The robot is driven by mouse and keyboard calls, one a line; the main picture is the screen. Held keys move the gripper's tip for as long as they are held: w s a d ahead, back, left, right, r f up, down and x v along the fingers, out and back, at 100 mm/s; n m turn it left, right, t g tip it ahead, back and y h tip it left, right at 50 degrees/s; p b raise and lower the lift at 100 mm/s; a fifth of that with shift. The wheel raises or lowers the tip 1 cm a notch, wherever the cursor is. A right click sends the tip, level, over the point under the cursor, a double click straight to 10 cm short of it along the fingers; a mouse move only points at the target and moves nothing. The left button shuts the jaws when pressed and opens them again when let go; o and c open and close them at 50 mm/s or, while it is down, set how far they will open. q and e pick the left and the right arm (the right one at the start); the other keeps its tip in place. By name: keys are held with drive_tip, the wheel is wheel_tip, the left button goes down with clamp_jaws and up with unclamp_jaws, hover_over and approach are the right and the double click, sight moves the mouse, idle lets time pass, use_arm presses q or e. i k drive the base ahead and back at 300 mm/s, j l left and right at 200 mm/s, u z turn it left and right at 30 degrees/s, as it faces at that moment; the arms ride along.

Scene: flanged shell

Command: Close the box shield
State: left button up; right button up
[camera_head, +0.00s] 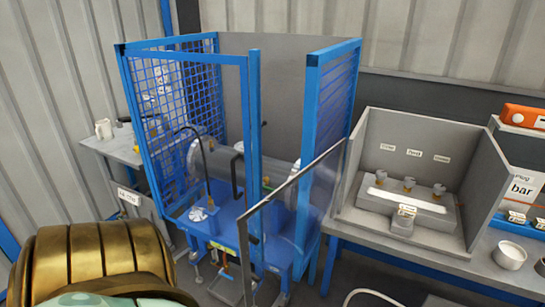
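A blue-framed guard enclosure (254,120) with mesh side panels stands around a blue machine bench (225,222) in the middle of the view. A clear panel with a dark top edge (300,178) slants at the front right of the enclosure, its low end toward me. I cannot tell how it is hinged. The front of the enclosure between the blue posts looks open, with grey pipe work (228,163) visible inside. Neither of my grippers is in view.
A grey three-walled box (362,150) with small cups inside stands on a bench (400,248) at the right. A white bowl (510,255) and an orange device (523,116) are beside it. A side table (108,147) with a mug (104,129) is at the left.

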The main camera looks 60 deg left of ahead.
sight(244, 236)
drive_tip(key=k+j, duration=0.15)
drive_tip(key=j, duration=0.25)
drive_tip(key=k+j, duration=0.15)
drive_tip(key=j, duration=0.25)
drive_tip(key=k+j, duration=0.2)
drive_tip(key=j, duration=0.2)
drive_tip(key=i+j, duration=0.15)
drive_tip(key=j, duration=0.25)
drive_tip(key=i+j, duration=0.15)
drive_tip(key=j, duration=0.3)
drive_tip(key=i+j+z, duration=0.1)
drive_tip(key=j, duration=0.3)
